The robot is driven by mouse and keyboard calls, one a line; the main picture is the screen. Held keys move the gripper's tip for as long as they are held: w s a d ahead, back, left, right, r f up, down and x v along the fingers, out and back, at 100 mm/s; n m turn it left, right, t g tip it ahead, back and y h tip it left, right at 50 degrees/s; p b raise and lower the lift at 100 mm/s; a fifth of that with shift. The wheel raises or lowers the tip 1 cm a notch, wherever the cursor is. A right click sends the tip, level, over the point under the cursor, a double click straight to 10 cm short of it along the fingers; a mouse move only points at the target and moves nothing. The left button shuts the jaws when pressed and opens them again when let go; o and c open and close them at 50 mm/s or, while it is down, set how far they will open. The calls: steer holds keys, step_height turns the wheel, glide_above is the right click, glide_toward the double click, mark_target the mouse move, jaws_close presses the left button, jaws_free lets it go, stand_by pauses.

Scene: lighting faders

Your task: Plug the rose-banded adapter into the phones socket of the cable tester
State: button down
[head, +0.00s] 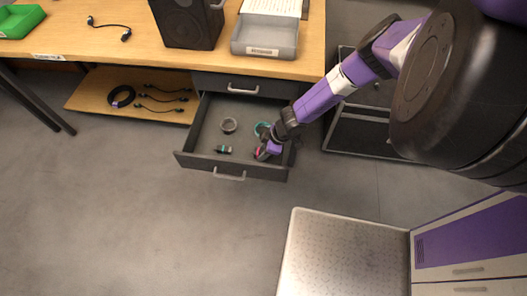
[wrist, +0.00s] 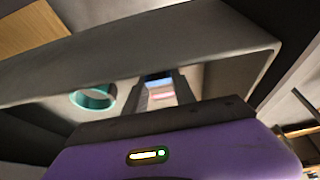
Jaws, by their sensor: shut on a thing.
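My gripper (head: 266,150) reaches down into the open drawer at its right side. It is shut on the rose-banded adapter (wrist: 162,96), which shows between the fingers in the wrist view with a pink band and a pale part. In the head view only a small pink bit of it (head: 259,154) shows beside my gripper. I cannot make out whether it still touches the drawer floor. I cannot identify the cable tester or its phones socket in either view; a green object (head: 20,22) is cut off at the desk's far left.
The open drawer (head: 232,169) also holds a teal ring (head: 262,129), a grey round item (head: 229,125) and a small dark-and-green piece (head: 223,149). A speaker (head: 187,22) and a grey tray (head: 265,38) stand on the desk. Cables lie on the low shelf (head: 90,98).

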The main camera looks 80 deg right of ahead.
mark_target(259, 151)
steer(key=shift+r+p, duration=1.8)
steer(key=shift+r, duration=0.45)
